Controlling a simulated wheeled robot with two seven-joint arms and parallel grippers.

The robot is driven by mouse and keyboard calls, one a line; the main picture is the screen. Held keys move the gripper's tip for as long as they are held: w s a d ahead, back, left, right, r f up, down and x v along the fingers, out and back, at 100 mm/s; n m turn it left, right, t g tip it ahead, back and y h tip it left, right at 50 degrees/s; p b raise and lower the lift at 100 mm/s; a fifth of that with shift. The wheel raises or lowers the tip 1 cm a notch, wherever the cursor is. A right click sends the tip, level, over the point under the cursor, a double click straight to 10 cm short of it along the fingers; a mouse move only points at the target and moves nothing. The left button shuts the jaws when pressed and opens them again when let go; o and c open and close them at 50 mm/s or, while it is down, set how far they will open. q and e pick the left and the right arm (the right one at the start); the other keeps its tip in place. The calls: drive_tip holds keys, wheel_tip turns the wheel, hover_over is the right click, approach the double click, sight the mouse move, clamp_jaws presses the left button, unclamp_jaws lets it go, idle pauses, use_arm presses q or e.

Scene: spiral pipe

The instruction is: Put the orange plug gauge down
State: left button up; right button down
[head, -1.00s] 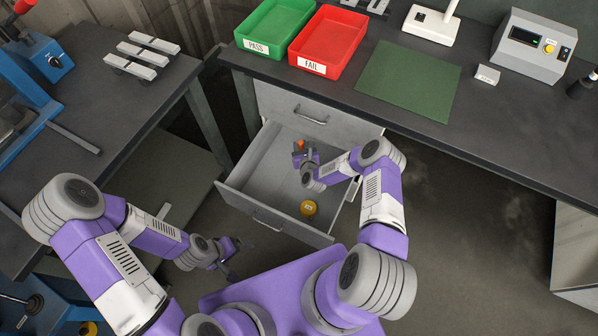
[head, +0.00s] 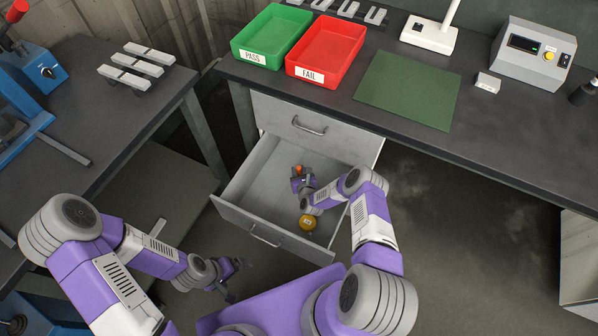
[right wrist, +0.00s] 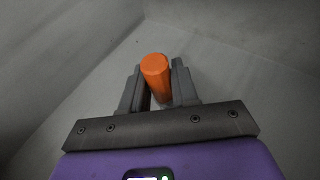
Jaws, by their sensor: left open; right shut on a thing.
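The orange plug gauge (head: 299,169) is held in my right gripper (head: 300,173), inside the open drawer (head: 246,172) under the bench. In the right wrist view the orange plug gauge (right wrist: 155,70) stands between the two fingers of the right gripper (right wrist: 157,84), with its rounded end showing above them. The drawer floor is close behind it; whether the gauge touches the floor I cannot tell. My left gripper (head: 233,278) is open and empty, low at the left and outside the drawer.
The green PASS tray (head: 268,62), red FAIL tray (head: 312,79) and a green mat (head: 408,90) are on the bench. The left part of the drawer floor is bare.

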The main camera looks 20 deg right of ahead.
sight(300, 173)
drive_tip(key=c, duration=0.8)
unclamp_jaws()
drive_tip(key=shift+c, duration=0.2)
drive_tip(key=shift+s+r, duration=0.25)
drive_tip(key=shift+s, duration=0.05)
drive_tip(key=p+v, duration=0.3)
drive_tip(key=v, duration=0.3)
drive_tip(key=shift+s+a, duration=0.1)
drive_tip(key=shift+s+r, duration=0.1)
drive_tip(key=shift+s, duration=0.25)
